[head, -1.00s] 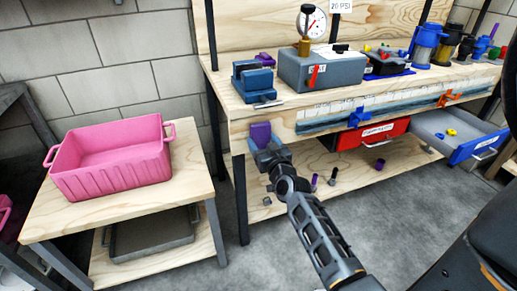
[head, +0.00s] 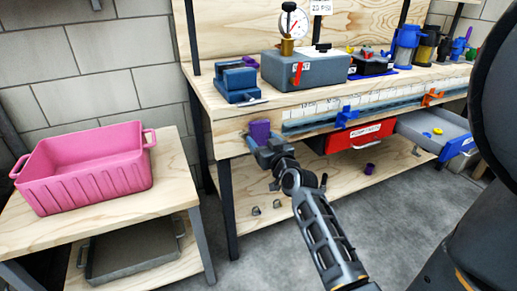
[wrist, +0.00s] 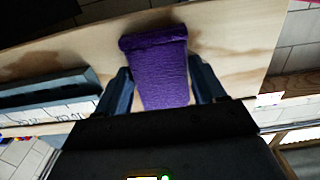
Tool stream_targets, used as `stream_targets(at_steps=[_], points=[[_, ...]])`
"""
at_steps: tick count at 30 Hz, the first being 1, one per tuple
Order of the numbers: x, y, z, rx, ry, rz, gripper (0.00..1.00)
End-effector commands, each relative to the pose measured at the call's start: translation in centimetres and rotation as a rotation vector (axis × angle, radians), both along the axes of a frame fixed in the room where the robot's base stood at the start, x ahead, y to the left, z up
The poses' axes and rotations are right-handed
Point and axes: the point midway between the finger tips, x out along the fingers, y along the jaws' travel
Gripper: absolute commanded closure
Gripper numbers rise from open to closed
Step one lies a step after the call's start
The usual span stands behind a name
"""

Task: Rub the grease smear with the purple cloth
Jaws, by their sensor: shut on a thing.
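My gripper (head: 264,144) is at the front edge of the workbench, toward its left end. It is shut on the purple cloth (head: 260,131), which stands up from the jaws in front of the bench's wooden edge. In the wrist view the cloth (wrist: 158,70) lies between the two dark blue fingers, with pale wood behind it. I cannot tell whether the cloth touches the wood. I cannot make out the grease smear in either view; the cloth may hide it.
The workbench (head: 232,112) holds a blue vise (head: 236,84), a grey gauge box (head: 305,72) and several bottles. A red drawer (head: 358,136) and an open grey drawer (head: 428,128) are below. A pink crate (head: 85,178) stands on a side table (head: 150,192) at left.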

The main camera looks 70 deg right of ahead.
Motion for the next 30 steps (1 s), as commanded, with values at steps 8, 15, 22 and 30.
stream_targets(at_steps=[8,15,22,30], points=[[-0.7,-0.5,0.1,-0.003,-0.001,-0.004,0.55],[0.0,0.0,0.5,0.0,0.0,-0.004,0.55],[1.3,1.0,0.6,0.0,-0.001,-0.002,0.55],[2.4,1.9,0.4,-0.001,-0.002,0.001,0.55]])
